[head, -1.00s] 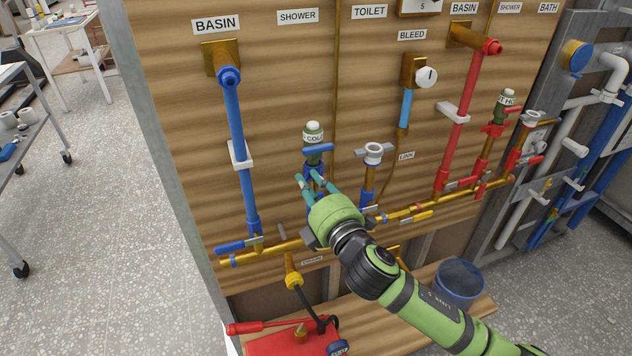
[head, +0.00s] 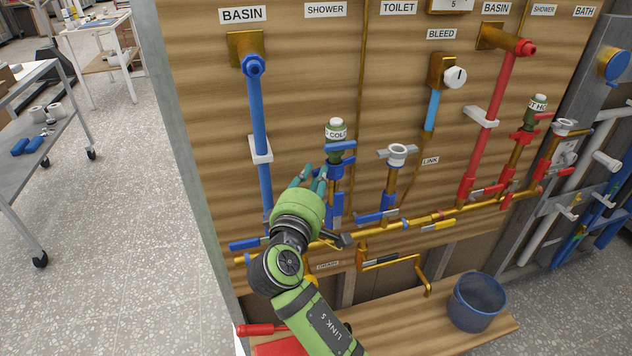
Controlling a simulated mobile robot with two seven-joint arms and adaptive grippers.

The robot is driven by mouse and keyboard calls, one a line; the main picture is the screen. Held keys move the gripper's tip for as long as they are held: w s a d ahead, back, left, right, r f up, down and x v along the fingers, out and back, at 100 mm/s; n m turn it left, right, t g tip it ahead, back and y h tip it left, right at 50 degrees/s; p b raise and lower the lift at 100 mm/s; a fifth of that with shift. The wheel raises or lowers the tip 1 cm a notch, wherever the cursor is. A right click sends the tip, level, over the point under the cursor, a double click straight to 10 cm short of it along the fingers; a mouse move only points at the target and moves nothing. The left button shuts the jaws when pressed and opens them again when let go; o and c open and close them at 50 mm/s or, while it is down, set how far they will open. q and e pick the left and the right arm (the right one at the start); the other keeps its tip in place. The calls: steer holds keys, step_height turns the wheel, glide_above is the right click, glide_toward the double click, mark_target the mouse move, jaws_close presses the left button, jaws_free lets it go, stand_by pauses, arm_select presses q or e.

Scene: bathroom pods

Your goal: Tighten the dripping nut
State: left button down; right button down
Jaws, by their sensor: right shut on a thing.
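The cold shower pipe (head: 336,198) stands upright on the board under a green valve body with a white "COLD" cap (head: 336,130). It has blue fittings, including a blue nut (head: 335,172) below the blue handle. No drip can be made out. My left gripper is not in view.
A brass manifold (head: 410,221) with valve levers runs low across the board. A toilet valve (head: 397,157) stands close on the right. A blue bucket (head: 478,302) is on the wooden shelf, with a red pump box (head: 284,346) at lower left.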

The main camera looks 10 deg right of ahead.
steer(key=shift+d+f, duration=0.1)
steer(key=shift+f, duration=0.4)
steer(key=c, duration=1.2)
jaws_free()
steer(key=shift+c, duration=0.2)
steer(key=shift+r, duration=0.25)
steer(key=shift+r, duration=0.1)
